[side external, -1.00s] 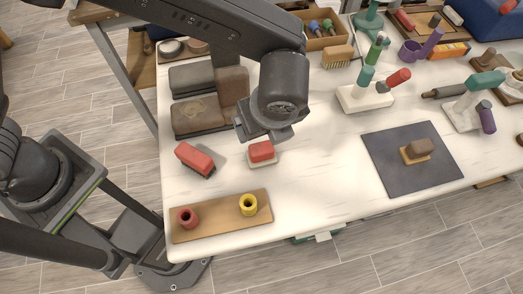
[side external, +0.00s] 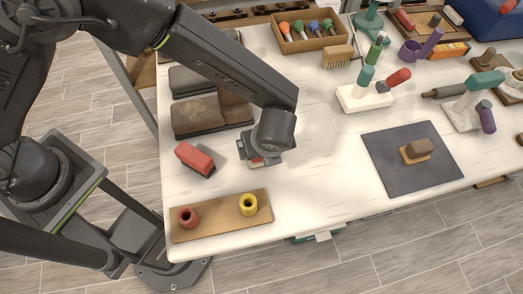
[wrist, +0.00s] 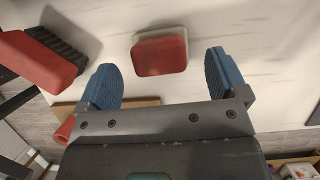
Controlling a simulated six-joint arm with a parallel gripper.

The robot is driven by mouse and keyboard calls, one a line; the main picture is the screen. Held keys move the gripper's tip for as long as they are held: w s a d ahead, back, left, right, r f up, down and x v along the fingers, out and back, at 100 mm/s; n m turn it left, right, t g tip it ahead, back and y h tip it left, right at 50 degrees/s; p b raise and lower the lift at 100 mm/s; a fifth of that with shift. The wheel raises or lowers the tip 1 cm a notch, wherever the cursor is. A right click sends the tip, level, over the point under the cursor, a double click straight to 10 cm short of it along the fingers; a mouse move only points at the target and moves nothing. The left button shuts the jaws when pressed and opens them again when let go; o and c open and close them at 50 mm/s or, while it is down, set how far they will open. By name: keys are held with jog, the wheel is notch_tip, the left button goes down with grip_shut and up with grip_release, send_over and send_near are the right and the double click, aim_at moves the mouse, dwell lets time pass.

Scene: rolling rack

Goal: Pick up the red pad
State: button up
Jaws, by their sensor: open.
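The red pad (wrist: 160,54) sits on a pale base on the white table. In the wrist view it lies between and slightly beyond the fingertips, with white table showing on both sides. In the side view the pad (side external: 257,162) is mostly hidden under my wrist, with only a red sliver showing. My gripper (wrist: 162,66) is open, its two blue fingers apart and empty. It points down over the pad; the exact height above it is hard to tell.
A red-backed brush with dark bristles (side external: 195,160) lies just left of the pad. A wooden board (side external: 221,216) with a red ring and a yellow ring lies in front. Dark blocks (side external: 198,115) stand behind. The table to the right is clear up to a grey mat (side external: 385,174).

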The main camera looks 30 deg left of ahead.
jog(key=shift+x, duration=1.45)
jog(key=shift+c, duration=0.3)
jog(key=c, duration=1)
jog(key=shift+r, duration=0.1)
notch_tip(320, 180, up, 10)
jog(key=shift+f, duration=0.1)
